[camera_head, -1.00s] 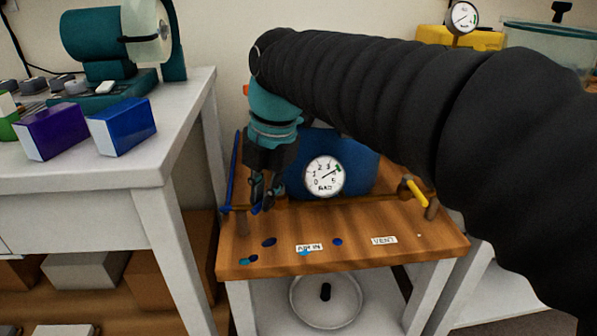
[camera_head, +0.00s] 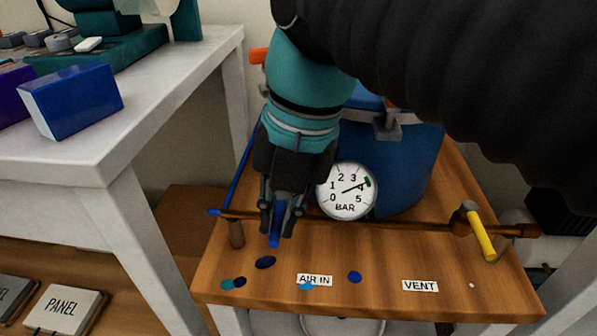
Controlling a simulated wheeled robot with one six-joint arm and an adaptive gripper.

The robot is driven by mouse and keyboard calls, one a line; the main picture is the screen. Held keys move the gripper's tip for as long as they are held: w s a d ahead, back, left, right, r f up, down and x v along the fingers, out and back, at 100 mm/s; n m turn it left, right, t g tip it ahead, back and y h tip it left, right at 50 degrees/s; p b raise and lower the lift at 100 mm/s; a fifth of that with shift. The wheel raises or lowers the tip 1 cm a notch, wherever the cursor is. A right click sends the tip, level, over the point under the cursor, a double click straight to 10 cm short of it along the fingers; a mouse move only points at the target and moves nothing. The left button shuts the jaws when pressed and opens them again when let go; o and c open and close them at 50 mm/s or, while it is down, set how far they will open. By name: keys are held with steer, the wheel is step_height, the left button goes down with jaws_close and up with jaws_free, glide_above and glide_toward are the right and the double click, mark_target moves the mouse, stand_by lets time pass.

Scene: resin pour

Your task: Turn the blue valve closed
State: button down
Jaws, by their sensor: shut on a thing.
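The blue valve handle (camera_head: 275,238) is a narrow blue lever on the brown pipe (camera_head: 400,224), left of the gauge. It points down and toward the front edge of the table, across the pipe. My gripper (camera_head: 281,222) comes down from above and is shut on the handle, with a dark finger on each side. The fingers hide the upper part of the handle and the valve body.
A yellow-handled valve (camera_head: 480,234) sits on the right of the pipe, above the VENT label (camera_head: 420,286). The AIR IN label (camera_head: 314,280) lies in front. A blue pot (camera_head: 412,165) stands behind the gauge. A white bench (camera_head: 150,110) with a blue box (camera_head: 70,101) is at left.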

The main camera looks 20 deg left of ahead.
steer(key=shift+s+f, duration=0.15)
steer(key=shift+f, duration=0.05)
steer(key=c, duration=1.2)
jaws_free()
steer(key=shift+r, duration=0.1)
steer(key=shift+r, duration=0.1)
steer(key=shift+d+r, duration=0.1)
steer(key=shift+r, duration=0.2)
step_height(320, 180, up, 11)
steer(key=d, duration=0.2)
steer(key=shift+w, duration=0.35)
